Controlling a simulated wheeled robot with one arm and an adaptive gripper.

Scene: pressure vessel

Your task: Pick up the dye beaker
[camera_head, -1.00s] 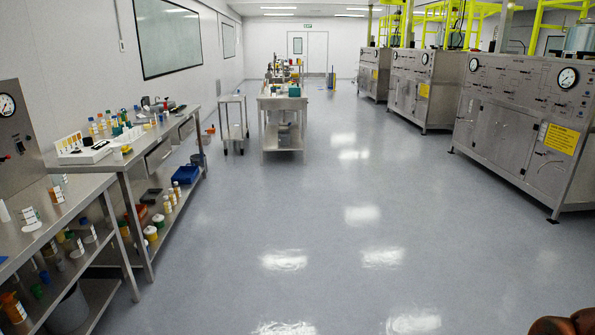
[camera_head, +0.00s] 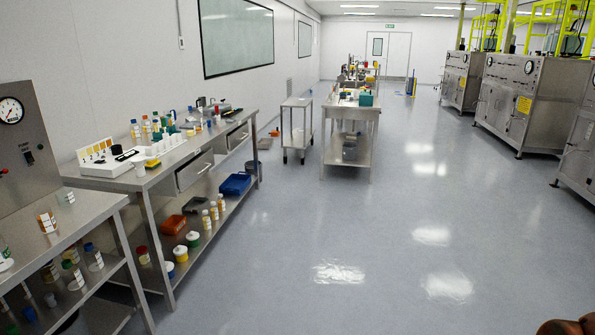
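I cannot tell which vessel is the dye beaker; the containers are small at this distance. On the near left steel bench (camera_head: 88,205) stands a small labelled container with brown-orange contents (camera_head: 47,222). Several capped bottles (camera_head: 146,128) stand behind the tray. My gripper is not in view. Only a brown rounded part, which looks like mine, shows at the bottom right corner.
A gauge panel (camera_head: 22,140) stands on the near bench. Lower shelves hold jars (camera_head: 181,254), bottles and a blue bin (camera_head: 235,184). A small trolley (camera_head: 298,128) and a steel table (camera_head: 348,140) stand farther back. Steel cabinets (camera_head: 535,105) line the right. The middle floor is clear.

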